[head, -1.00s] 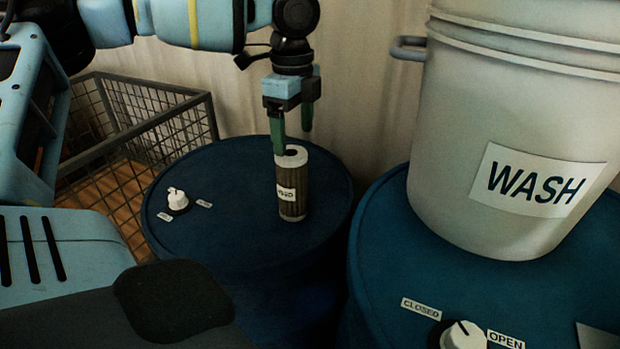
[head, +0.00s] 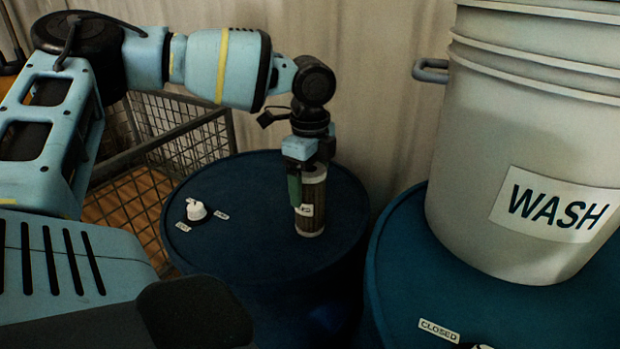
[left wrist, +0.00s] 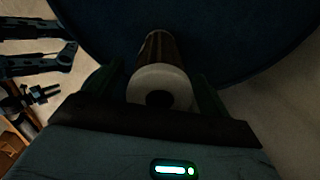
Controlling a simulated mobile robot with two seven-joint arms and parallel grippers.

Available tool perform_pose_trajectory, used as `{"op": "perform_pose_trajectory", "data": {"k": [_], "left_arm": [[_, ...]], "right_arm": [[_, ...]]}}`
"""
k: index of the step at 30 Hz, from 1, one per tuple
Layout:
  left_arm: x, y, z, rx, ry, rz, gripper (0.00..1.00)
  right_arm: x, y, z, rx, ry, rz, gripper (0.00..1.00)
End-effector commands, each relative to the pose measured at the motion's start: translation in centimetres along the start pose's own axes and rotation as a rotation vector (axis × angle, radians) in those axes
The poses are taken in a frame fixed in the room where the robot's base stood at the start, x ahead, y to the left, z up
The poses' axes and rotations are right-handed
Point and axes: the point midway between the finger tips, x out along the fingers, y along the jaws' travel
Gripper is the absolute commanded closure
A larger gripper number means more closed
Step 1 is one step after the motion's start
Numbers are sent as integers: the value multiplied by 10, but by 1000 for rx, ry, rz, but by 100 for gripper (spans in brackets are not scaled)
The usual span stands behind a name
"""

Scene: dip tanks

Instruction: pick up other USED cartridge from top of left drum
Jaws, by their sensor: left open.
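The used cartridge (head: 312,212) stands upright on top of the left blue drum (head: 262,240). It is a dark ribbed cylinder with a pale top and a small white label that I cannot read fully. My left gripper (head: 308,192) points down over it, open, with a green finger in front of its left side. In the left wrist view the cartridge's pale end with a dark hole (left wrist: 158,92) lies between the two green fingers. The gripper hides part of its top in the head view. My right gripper is not in view.
A white knob (head: 196,210) with two small labels sits on the left drum. A wire mesh basket (head: 195,143) stands behind it at left. A white bucket marked WASH (head: 500,130) stands on the right blue drum (head: 410,270), which carries a CLOSED label.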

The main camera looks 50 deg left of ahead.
Motion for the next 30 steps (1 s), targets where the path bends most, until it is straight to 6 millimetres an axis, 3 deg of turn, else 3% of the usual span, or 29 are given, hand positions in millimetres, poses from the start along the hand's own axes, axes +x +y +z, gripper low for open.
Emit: {"op": "perform_pose_trajectory", "data": {"k": [8, 21, 30], "left_arm": [[2, 0, 0, 0, 0, 0, 21], [1, 0, 0, 0, 1, -2, 77], [-1, 0, 0, 1, 1, -3, 77]], "right_arm": [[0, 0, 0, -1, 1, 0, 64], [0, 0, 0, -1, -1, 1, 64], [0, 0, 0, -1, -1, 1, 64]]}}
